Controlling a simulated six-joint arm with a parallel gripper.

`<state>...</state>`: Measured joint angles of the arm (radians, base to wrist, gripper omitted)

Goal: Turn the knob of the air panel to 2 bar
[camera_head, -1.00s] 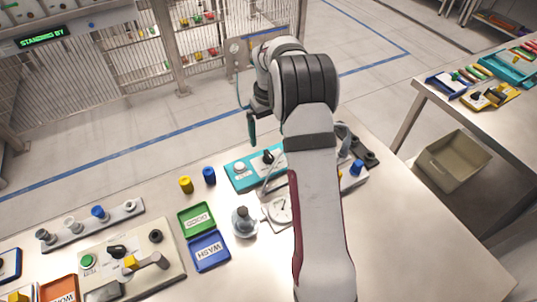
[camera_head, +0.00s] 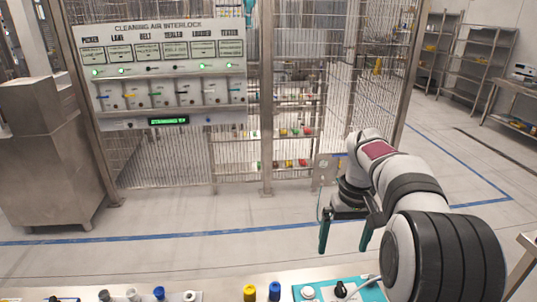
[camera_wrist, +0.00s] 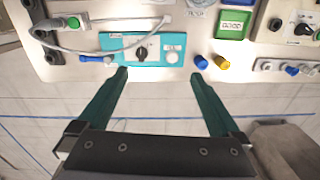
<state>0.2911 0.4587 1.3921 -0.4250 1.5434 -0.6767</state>
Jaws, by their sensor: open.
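A teal panel (camera_wrist: 118,43) with a black knob (camera_wrist: 141,53) and a round white button (camera_wrist: 172,58) lies on the table in the wrist view. I take it for the air panel. The scale around the knob is too small to read. My gripper (camera_wrist: 160,76) is open and empty, its two green fingers apart in front of the panel, not touching the knob. In the head view my gripper (camera_head: 344,246) hangs beyond the table's far edge.
A blue peg (camera_wrist: 220,62) and a yellow peg (camera_wrist: 200,62) stand beside the panel. A grey hose (camera_wrist: 85,50) runs past it on the other side. The interlock board (camera_head: 165,70) hangs on the fence behind.

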